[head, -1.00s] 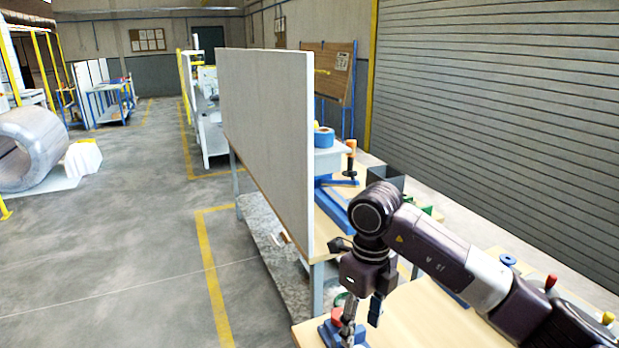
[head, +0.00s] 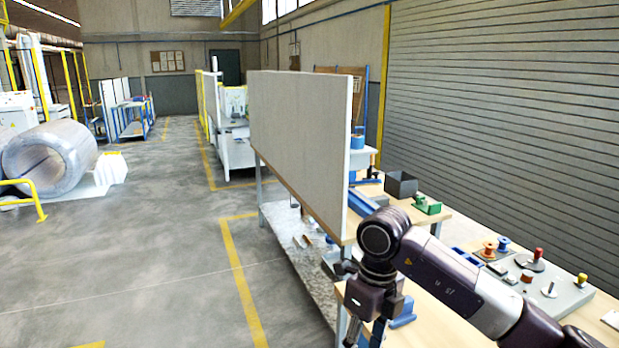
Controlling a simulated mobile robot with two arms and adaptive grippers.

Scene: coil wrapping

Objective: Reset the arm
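My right arm comes in from the right, and its gripper (head: 366,330) points down over the near left corner of the wooden workbench. Its fingers are partly cut off by the bottom edge, and I see nothing clearly held between them. A blue block (head: 403,311) lies on the bench just behind the gripper. My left arm and gripper are not in view.
A tall grey panel (head: 300,140) stands along the bench's left side, close beyond my arm. Small tools and knobs sit on a grey board (head: 572,297) at right. The floor between is clear.

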